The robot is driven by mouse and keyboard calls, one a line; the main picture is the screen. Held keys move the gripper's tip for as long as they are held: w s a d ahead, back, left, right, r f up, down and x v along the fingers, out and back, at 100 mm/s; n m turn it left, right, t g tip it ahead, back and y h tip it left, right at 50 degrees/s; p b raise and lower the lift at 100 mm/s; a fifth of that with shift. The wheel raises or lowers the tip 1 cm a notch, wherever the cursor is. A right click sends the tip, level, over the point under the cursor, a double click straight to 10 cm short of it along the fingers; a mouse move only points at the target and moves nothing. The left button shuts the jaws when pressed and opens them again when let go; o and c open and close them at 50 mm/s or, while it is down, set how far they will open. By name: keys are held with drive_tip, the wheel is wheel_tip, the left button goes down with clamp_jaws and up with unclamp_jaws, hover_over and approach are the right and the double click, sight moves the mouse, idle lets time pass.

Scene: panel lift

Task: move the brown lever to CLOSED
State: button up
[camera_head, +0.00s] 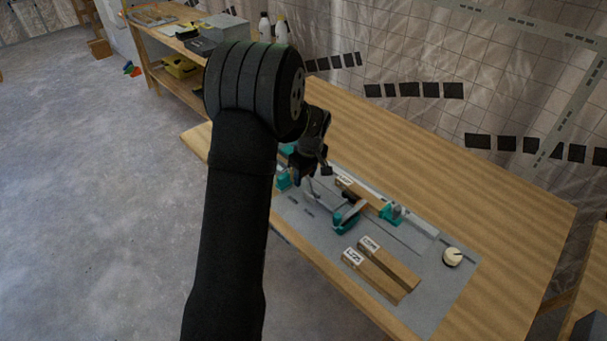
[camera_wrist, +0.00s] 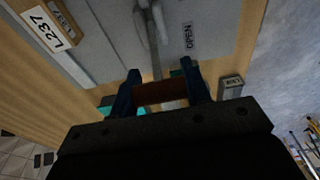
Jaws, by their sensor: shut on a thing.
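The brown lever's handle (camera_wrist: 162,93) lies between the two fingers of my gripper (camera_wrist: 163,90) in the wrist view, and the fingers are shut on it. A grey metal bar (camera_wrist: 156,62) runs from the handle up the picture. An OPEN label (camera_wrist: 188,37) is on the grey panel to the right of the bar. In the head view my gripper (camera_head: 308,172) is at the far left part of the grey panel (camera_head: 318,230), and my arm hides much of that end.
Teal clamps (camera_head: 346,220) and a teal rail end (camera_head: 392,214) stand on the panel. Labelled wooden blocks (camera_head: 376,277) lie near its front edge, and a round white knob (camera_head: 453,257) sits at its right. The wooden table (camera_head: 480,205) is clear behind the panel.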

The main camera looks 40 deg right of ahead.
drive_tip(key=s+t, duration=0.2)
drive_tip(key=t, duration=0.1)
drive_tip(key=shift+r, duration=0.3)
drive_tip(key=shift+s+t, duration=0.5)
drive_tip(key=shift+t, duration=0.35)
drive_tip(key=shift+s+t, duration=0.5)
drive_tip(key=shift+t, duration=0.35)
drive_tip(key=shift+s, duration=0.1)
drive_tip(key=o, duration=1.4)
drive_tip(key=v, duration=1.7)
drive_tip(key=shift+s, duration=0.3)
drive_tip(key=shift+w+f, duration=0.1)
